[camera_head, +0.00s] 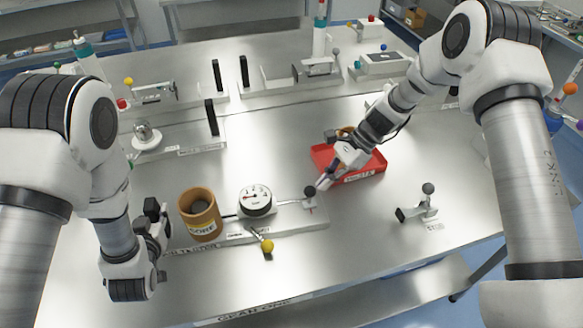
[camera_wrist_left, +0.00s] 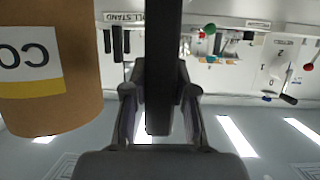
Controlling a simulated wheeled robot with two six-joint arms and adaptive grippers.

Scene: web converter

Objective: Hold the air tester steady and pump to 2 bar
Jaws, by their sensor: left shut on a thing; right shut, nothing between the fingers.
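The air tester (camera_head: 290,229) is a flat metal base near the front of the bench. It carries a brown cylinder labelled CORE (camera_head: 200,215), a white dial gauge (camera_head: 255,200), a yellow-knobbed lever (camera_head: 267,246) and a black-knobbed pump lever (camera_head: 309,192) at its right end. The needle reading is too small to tell. My left gripper (camera_head: 152,222) is at the tester's left end, shut on a black upright bar (camera_wrist_left: 162,50), with the core (camera_wrist_left: 45,75) beside it. My right gripper (camera_head: 323,183) is shut and empty, just right of the black knob; contact cannot be told.
A red tray (camera_head: 375,165) lies under and beside my right forearm. A small metal stand with a grey knob (camera_head: 428,190) is to the right. Metal fixtures (camera_head: 318,68) line the back.

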